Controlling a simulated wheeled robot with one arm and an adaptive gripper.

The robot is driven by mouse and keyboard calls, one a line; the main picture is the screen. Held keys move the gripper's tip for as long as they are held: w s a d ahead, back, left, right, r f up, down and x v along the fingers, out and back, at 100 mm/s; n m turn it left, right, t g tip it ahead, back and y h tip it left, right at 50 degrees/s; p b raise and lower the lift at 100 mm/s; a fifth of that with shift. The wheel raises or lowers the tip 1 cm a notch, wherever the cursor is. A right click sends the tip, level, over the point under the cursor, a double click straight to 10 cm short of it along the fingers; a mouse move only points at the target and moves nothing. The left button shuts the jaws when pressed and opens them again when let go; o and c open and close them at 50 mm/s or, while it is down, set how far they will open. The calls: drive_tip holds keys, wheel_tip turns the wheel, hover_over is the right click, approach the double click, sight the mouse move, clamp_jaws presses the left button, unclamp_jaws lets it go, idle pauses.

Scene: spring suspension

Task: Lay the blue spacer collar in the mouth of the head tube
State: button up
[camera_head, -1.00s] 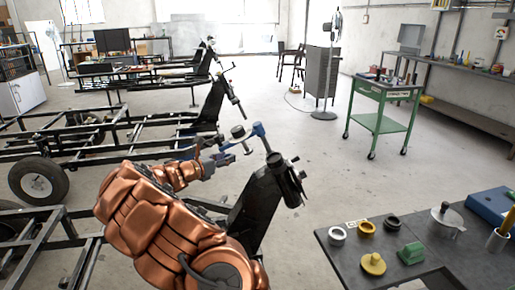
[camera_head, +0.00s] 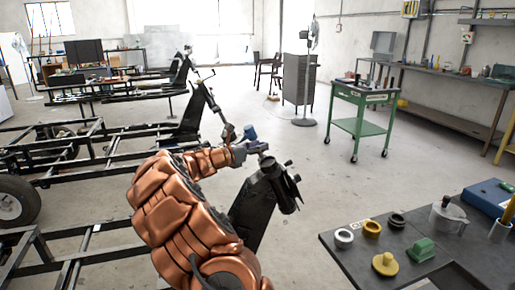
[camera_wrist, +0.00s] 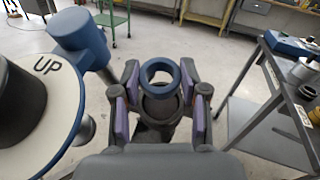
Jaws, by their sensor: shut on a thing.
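The blue spacer collar (camera_wrist: 145,78) is a ring held between the purple-padded fingertips of my gripper (camera_wrist: 160,85) in the wrist view. The dark head tube (camera_wrist: 160,108) shows just below and behind the ring, roughly in line with it. I cannot tell how large the gap is, or whether they touch. In the head view my gripper (camera_head: 256,147) is at the top of the black post that carries the head tube (camera_head: 284,190). The collar is too small or hidden to make out there.
A white disc marked UP (camera_wrist: 48,66) and a blue cylinder (camera_wrist: 78,30) are close on the left in the wrist view. A dark table (camera_head: 350,262) with rings, a green block and a yellow knob stands at right. A green cart (camera_head: 362,97) is behind.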

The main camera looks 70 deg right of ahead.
sight(263, 166)
drive_tip(key=shift+f+b, duration=0.5)
drive_tip(key=shift+f, duration=0.1)
drive_tip(key=b, duration=0.1)
drive_tip(key=f, duration=0.1)
drive_tip(key=f+b, duration=0.1)
drive_tip(key=shift+s+d+f+b, duration=0.15)
drive_tip(key=shift+s+d+b, duration=0.2)
drive_tip(key=shift+d, duration=0.05)
drive_tip(key=shift+s+d+f, duration=0.15)
drive_tip(key=shift+s+f, duration=0.05)
drive_tip(key=shift+f, duration=0.25)
drive_tip(key=shift+s+d+f, duration=0.15)
drive_tip(key=shift+f, duration=0.25)
drive_tip(key=o, duration=1.2)
drive_tip(key=v, duration=1.2)
drive_tip(key=shift+w, duration=0.1)
